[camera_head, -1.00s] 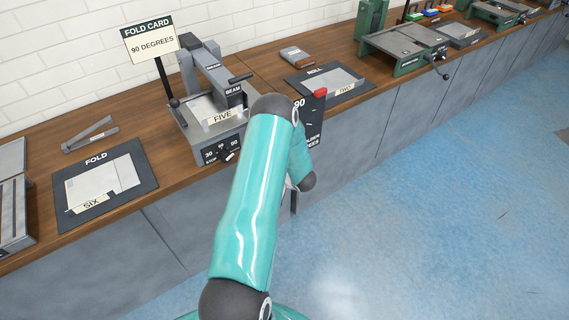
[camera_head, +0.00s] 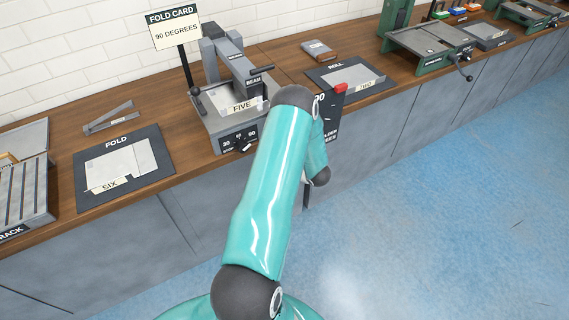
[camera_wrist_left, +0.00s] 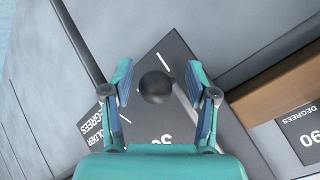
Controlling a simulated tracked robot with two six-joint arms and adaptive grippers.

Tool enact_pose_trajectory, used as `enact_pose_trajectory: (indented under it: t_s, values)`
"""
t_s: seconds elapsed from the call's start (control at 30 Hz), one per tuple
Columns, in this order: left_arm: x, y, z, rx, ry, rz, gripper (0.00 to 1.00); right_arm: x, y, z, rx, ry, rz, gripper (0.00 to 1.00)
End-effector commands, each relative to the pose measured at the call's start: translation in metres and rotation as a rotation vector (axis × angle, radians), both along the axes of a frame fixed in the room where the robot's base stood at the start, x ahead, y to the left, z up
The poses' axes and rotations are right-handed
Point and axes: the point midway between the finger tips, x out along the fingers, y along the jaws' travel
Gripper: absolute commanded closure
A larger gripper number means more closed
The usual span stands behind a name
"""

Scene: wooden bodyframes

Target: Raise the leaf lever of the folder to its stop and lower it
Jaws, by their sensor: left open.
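The folder (camera_head: 226,124) is a grey machine on the wooden bench, with a FIVE label and a beam on top. In the left wrist view, a lever with a dark ball knob (camera_wrist_left: 155,86) and a pale rod stands in front of a dark degree plate (camera_wrist_left: 150,118). My left gripper (camera_wrist_left: 158,76) is open, with a finger on either side of the knob; I see gaps to both fingers. In the head view my teal arm (camera_head: 268,195) hides the lever and most of that gripper. My right gripper is not in view.
The FOLD mat (camera_head: 160,180) lies left of the folder, the ROLL mat (camera_head: 322,72) right. A FOLD CARD sign (camera_head: 175,28) stands behind. The blue floor (camera_head: 430,210) is clear.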

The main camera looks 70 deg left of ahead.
Motion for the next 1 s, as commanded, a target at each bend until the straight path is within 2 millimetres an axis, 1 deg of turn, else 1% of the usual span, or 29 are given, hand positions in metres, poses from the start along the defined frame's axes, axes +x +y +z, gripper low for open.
enact_pose_trajectory:
  t_s: [0.13, 0.27, 0.5, 0.7, 0.83, 1.0]
  values:
    - [0.002, -0.006, 0.005, -0.001, -0.001, -0.001, 0.42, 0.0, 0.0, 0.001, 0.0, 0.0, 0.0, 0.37]
    - [0.006, -0.019, 0.017, 0.0, -0.002, -0.003, 0.42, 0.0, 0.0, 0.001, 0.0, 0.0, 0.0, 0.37]
    - [0.013, -0.054, 0.048, 0.0, -0.003, -0.003, 0.42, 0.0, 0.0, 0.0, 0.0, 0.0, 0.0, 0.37]
    - [0.018, -0.078, 0.069, 0.001, 0.0, -0.001, 0.42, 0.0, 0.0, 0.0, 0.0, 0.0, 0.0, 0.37]
    - [0.019, -0.086, 0.076, 0.002, 0.001, 0.0, 0.42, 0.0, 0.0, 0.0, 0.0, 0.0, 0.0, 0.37]
    - [0.018, -0.088, 0.077, 0.001, 0.001, 0.003, 0.42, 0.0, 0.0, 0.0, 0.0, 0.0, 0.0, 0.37]
